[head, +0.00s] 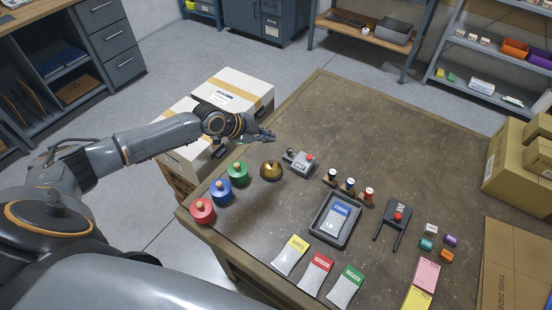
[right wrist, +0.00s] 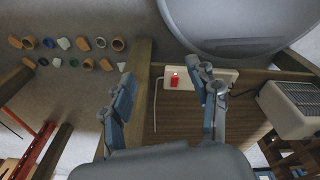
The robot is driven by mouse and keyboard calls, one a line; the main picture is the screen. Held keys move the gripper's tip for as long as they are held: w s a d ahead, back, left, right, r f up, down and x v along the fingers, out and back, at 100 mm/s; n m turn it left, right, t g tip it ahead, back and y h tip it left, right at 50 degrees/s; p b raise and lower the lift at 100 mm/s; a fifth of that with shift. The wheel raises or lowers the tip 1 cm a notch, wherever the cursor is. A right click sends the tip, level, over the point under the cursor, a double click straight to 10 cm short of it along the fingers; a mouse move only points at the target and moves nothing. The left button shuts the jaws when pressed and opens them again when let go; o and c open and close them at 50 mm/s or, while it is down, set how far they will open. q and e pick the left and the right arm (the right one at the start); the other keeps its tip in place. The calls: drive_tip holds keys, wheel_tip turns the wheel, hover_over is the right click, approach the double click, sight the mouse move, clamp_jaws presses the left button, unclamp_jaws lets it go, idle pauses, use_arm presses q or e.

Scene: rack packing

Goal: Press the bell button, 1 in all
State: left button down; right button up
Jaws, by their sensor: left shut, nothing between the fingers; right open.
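A brass dome bell (head: 271,171) with a small knob on top stands near the table's left edge. My left gripper (head: 269,135) is shut and empty. In the head view it shows above and behind the bell, apart from it, over the corner between the white boxes and the table. My right gripper shows only in the right wrist view (right wrist: 162,72), open, with nothing between its fingers.
A grey device with a red button (head: 300,162) sits right of the bell. Green (head: 237,172), blue (head: 221,190) and red (head: 202,211) knobbed weights stand left of it. A grey tray (head: 316,228) lies nearer. The table's far part is bare. A power strip with a red switch (right wrist: 174,83) shows below my right gripper.

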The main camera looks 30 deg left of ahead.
use_arm(q)
drive_tip(key=b, duration=0.5)
hover_over(269, 164)
wheel_tip(269, 164, down, 8)
drive_tip(key=shift+r, duration=0.15)
drive_tip(key=shift+f+b, duration=0.65)
drive_tip(key=shift+b, duration=0.2)
use_arm(e)
wheel_tip(269, 164, down, 7)
drive_tip(key=shift+s+a, duration=0.35)
drive_tip(key=shift+s, duration=0.1)
drive_tip(key=shift+s+r, duration=0.1)
drive_tip(key=shift+r, duration=0.05)
drive_tip(key=shift+a, duration=0.3)
drive_tip(key=shift+d, duration=0.1)
use_arm(q)
drive_tip(key=shift+f+b, duration=0.35)
drive_tip(key=shift+b, duration=0.15)
use_arm(e)
drive_tip(key=shift+d+f, duration=0.15)
drive_tip(key=shift+f, duration=0.4)
